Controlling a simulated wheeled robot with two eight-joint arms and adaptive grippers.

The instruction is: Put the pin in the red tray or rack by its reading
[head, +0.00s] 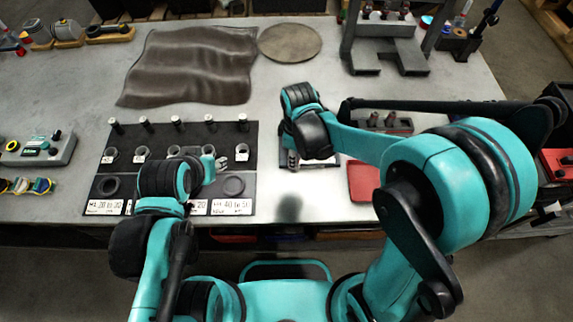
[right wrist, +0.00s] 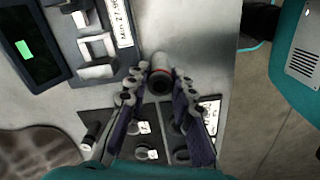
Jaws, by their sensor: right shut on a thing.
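A dark rack (head: 387,124) with upright pins stands behind the tray. My left gripper (head: 216,163) is low over a dark board; its jaws are unclear.
The dark board (head: 247,204) holds rings, several upright pins and printed labels. A device with a green display (right wrist: 25,50) and a grey block fixture (right wrist: 97,53) lie close to the held pin. A brown cloth (head: 190,65) and round disc (head: 290,42) lie behind.

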